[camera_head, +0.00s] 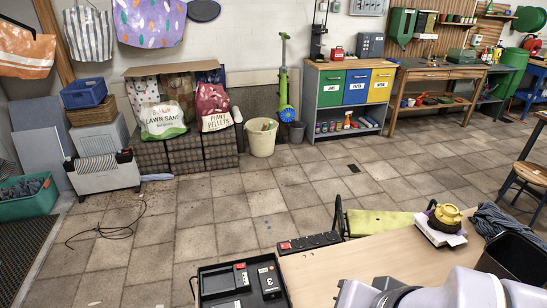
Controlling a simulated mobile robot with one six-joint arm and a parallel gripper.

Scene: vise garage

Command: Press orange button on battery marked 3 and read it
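A black case or charger (208,283) stands at the bottom edge of the picture, partly cut off. A black block with a white mark that looks like a 3 (270,284) is at its right side, beside another dark block with a red top piece (240,266). I cannot make out an orange button or any reading on the marked block. Pale links of my arm show at the bottom right, over the wooden table. My gripper itself is not in view.
A stool (531,173) stands at the right. The tiled floor beyond is mostly clear, with a loose cable (105,231) at left.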

